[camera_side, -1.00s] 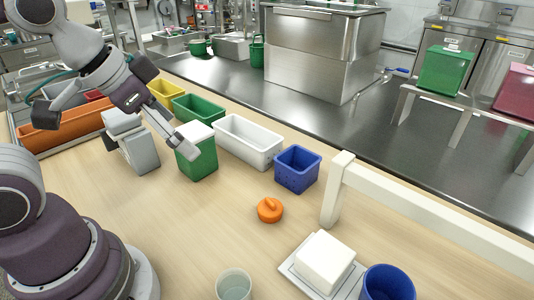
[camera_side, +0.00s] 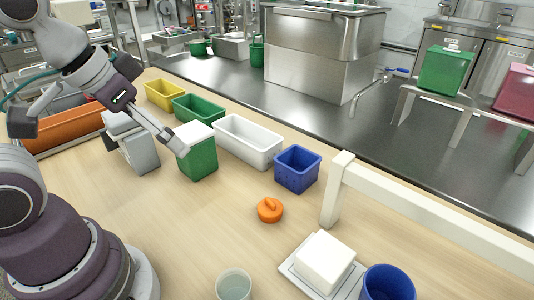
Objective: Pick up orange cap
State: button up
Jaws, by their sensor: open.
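The orange cap (camera_side: 270,210) lies on the wooden table, near the middle of the view, with a raised grip on its top. My gripper (camera_side: 181,146) is up and to the left of the cap, well apart from it. It is open and empty. One finger shows against the green box with the white lid (camera_side: 198,158); I cannot tell whether it touches the box.
A blue basket (camera_side: 297,169) and a white bin (camera_side: 247,141) stand behind the cap. A cream rail (camera_side: 420,214) stands to the right. A white block (camera_side: 324,260), a clear cup (camera_side: 233,284) and a blue cup (camera_side: 388,283) stand in front. The table around the cap is clear.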

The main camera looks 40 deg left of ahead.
jog(key=shift+c, duration=0.5)
jog(key=n+g, duration=0.6)
jog(key=n, duration=1)
send_over(270, 201)
jog(key=f, duration=1.1)
jog(key=shift+w+a, duration=0.25)
jog(key=shift+w, duration=0.05)
jog(key=f, duration=0.9)
jog(key=shift+s+d+f, duration=0.25)
jog(key=shift+s+f, duration=0.05)
jog(key=shift+f, duration=0.1)
jog(key=shift+c, duration=0.2)
